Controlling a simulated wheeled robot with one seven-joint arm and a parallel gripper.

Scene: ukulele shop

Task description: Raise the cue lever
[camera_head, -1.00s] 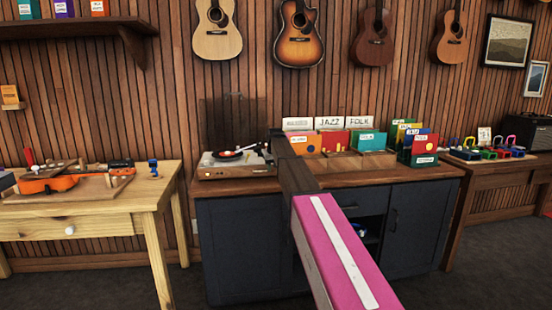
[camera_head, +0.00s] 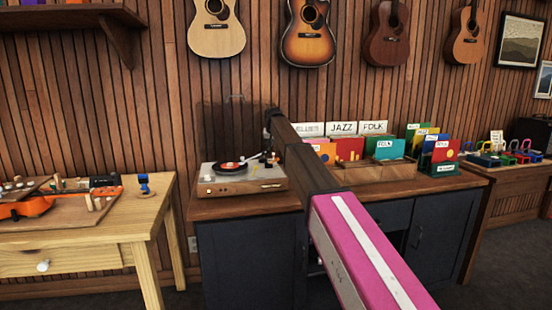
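The record player (camera_head: 242,187) stands on the left part of the dark cabinet's wooden top. The cue lever is too small to tell apart there. My pink and dark arm reaches from the lower right toward the player. Its far end, with my gripper (camera_head: 268,128), is small and dark above the player's right side; its fingers cannot be made out.
Record crates with dividers (camera_head: 342,129) and colored sleeves fill the cabinet top to the right. A wooden workbench (camera_head: 120,228) with an orange instrument (camera_head: 30,207) stands at the left. Guitars (camera_head: 308,35) hang on the slatted wall. Dark floor shows between bench and cabinet.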

